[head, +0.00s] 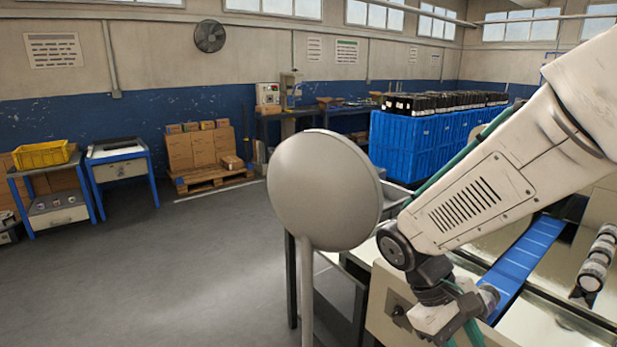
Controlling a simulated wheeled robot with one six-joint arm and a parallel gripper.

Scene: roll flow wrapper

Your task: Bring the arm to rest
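My white arm reaches in from the upper right of the head view and bends down at a dark wrist joint. Its last visible link, white with a green cable, is at the bottom edge, in front of a machine with a blue belt (527,255). My gripper's fingers do not show, so I cannot see whether anything is held.
A grey round disc on a post (322,190) stands close to the left of my arm. Rolls (597,260) lie at the right. Blue crates (405,145) stand behind. The floor (150,270) at the left is clear.

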